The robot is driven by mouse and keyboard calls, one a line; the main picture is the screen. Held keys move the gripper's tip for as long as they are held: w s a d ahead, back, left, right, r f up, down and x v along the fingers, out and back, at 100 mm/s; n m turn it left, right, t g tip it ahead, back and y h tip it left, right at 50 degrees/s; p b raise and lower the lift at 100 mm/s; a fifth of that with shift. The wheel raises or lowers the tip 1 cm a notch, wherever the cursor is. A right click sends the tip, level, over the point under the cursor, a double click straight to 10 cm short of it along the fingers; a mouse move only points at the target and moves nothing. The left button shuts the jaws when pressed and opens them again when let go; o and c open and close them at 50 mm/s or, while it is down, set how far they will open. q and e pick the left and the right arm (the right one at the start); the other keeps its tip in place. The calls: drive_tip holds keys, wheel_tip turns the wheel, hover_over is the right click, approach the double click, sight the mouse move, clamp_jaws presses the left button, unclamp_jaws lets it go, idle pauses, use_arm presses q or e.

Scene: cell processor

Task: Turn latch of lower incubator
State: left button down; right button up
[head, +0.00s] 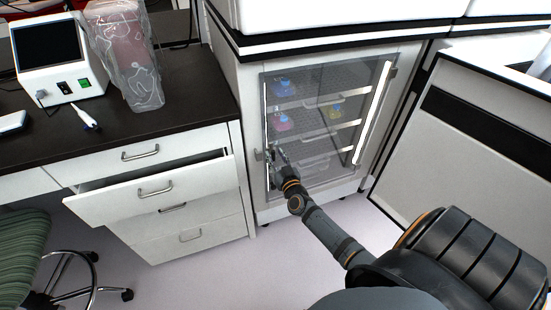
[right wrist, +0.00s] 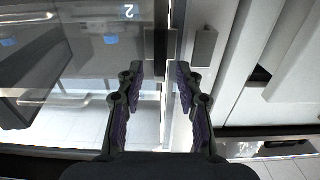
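The lower incubator (head: 372,75) has a clear glass door (head: 310,85) that looks closed, with shelves behind it. A small grey latch (head: 258,155) sits beside the door's left edge, and it shows as a grey block in the right wrist view (right wrist: 205,47). My right gripper (head: 277,155) is in front of the door's lower left edge, close to the latch. In the right wrist view its fingers (right wrist: 159,78) are apart with nothing held between them, and the latch lies beyond and right of the right finger. Contact cannot be told. My left gripper is not in view.
Left of the incubator stands a drawer cabinet with one drawer (head: 150,188) pulled out. A dark bench top (head: 190,90) carries a bagged item and a small device (head: 60,60). A white panel (head: 480,150) stands on the right. Floor (head: 240,280) shows in front.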

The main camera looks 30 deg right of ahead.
drive_tip(key=shift+w, duration=0.1)
clamp_jaws()
idle(0.5)
drive_tip(key=m, duration=0.3)
drive_tip(key=d+m, duration=0.1)
drive_tip(key=m, duration=0.2)
drive_tip(key=shift+d+f+m, duration=0.1)
drive_tip(key=shift+f+m, duration=0.1)
drive_tip(key=shift+m, duration=0.2)
drive_tip(key=m, duration=0.3)
drive_tip(key=m+b, duration=0.1)
drive_tip(key=m, duration=0.1)
drive_tip(key=shift+s+d+f, duration=0.25)
drive_tip(key=shift+d+f, duration=0.05)
drive_tip(key=shift+f, duration=0.1)
drive_tip(key=m, duration=0.3)
drive_tip(key=f+m+b, duration=0.1)
drive_tip(key=m, duration=0.2)
drive_tip(key=shift+d, duration=0.1)
drive_tip(key=shift+b, duration=0.3)
